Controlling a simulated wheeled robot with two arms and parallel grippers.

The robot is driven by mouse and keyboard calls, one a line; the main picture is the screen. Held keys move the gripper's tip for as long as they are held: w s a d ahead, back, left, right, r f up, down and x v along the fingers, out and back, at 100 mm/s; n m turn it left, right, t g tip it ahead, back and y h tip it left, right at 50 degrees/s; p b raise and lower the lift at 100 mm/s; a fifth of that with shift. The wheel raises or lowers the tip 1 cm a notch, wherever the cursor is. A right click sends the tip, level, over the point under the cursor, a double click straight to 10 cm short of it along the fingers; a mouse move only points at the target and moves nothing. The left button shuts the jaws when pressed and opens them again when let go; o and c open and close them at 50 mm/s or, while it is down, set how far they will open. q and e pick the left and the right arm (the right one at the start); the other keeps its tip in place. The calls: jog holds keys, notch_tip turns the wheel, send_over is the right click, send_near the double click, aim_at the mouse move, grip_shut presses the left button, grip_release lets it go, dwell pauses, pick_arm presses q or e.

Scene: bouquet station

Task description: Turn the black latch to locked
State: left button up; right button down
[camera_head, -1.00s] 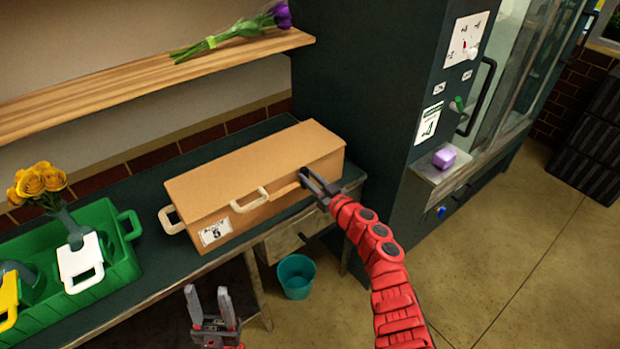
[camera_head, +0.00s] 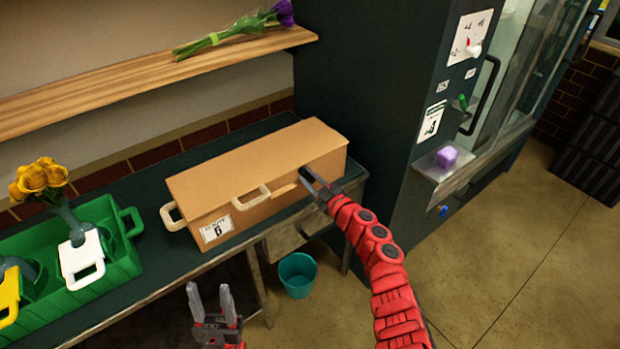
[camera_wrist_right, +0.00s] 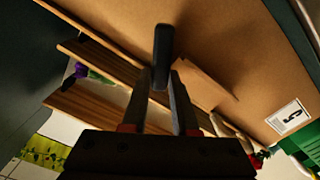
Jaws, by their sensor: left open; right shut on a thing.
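A brown cardboard box (camera_head: 250,170) stands on the dark bench, its lid down, with pale handles on its front and left end. My right gripper (camera_head: 312,180) is at the right part of the box's front. In the right wrist view, a black latch (camera_wrist_right: 163,45) stands out from the box face, and my right gripper (camera_wrist_right: 163,85) is shut on it, a finger on each side. The latch cannot be told apart from the fingers in the head view. My left gripper (camera_head: 211,300) is open and empty, low in front of the bench.
A green crate (camera_head: 125,262) with yellow flowers (camera_head: 38,180) stands at the left of the bench. A shelf (camera_head: 130,80) with purple flowers (camera_head: 284,12) is above. A dark cabinet (camera_head: 385,90) stands close on the right. A teal bin (camera_head: 297,275) is on the floor.

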jog(key=shift+a+f+n, duration=0.1)
jog(key=shift+n, duration=0.4)
jog(key=c, duration=0.7)
grip_release()
jog(key=shift+s+d, duration=0.45)
jog(key=b+v, duration=0.1)
jog(key=v, duration=1.5)
jog(key=shift+s+b, duration=0.15)
jog(key=shift+b, duration=0.15)
